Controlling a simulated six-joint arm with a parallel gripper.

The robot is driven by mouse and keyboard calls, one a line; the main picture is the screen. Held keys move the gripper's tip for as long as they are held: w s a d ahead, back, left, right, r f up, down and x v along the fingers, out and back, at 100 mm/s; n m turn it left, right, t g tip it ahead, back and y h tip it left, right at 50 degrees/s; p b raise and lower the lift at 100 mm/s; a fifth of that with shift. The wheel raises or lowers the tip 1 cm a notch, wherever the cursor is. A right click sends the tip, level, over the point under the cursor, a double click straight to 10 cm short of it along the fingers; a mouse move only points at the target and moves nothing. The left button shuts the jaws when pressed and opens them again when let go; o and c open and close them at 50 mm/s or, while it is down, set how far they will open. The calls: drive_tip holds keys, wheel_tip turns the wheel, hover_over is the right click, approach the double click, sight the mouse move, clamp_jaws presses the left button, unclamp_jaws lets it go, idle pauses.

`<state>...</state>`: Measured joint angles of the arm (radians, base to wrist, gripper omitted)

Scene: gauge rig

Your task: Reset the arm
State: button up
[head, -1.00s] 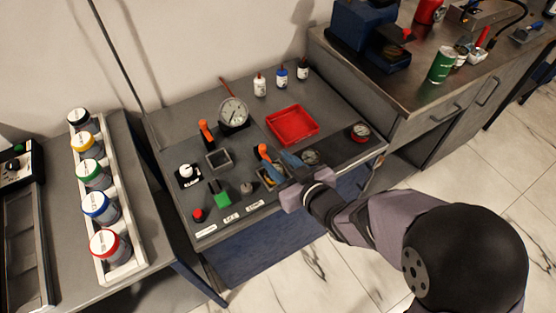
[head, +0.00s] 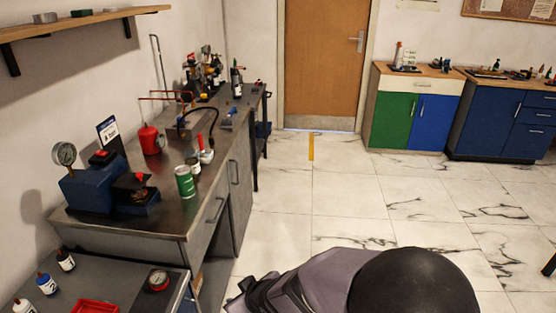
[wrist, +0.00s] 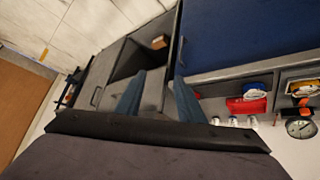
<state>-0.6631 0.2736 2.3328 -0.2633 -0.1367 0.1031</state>
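My gripper (wrist: 157,97) shows in the wrist view with its two blue fingers apart and nothing visible between them. It is in the air, with the grey bench's open shelf and a blue panel (wrist: 250,30) beyond it. In the head view only my arm's purple link and black joint show at the bottom; the gripper itself is outside that picture. The red tray (wrist: 247,105) and the dial gauge (wrist: 300,128) lie to the right of the fingers in the wrist view, clear of them.
In the head view, a metal-topped bench holds a blue device (head: 92,188), a green can (head: 185,182) and a red canister (head: 150,139). The tiled floor (head: 345,195) is open.

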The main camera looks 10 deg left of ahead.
drive_tip(key=d+r+m+h+p, duration=0.2)
drive_tip(key=d+m+h, duration=0.1)
drive_tip(key=d, duration=1)
drive_tip(key=s+d+r+m+g+h+p, duration=0.2)
drive_tip(key=s+d+r+m+g, duration=0.2)
drive_tip(key=s+d, duration=0.9)
drive_tip(key=d+m+g, duration=0.1)
drive_tip(key=d+m, duration=0.1)
drive_tip(key=shift+s+d+m+g+p, duration=0.15)
drive_tip(key=shift+d+m+g+p, duration=0.15)
drive_tip(key=shift+d+g+p, duration=0.1)
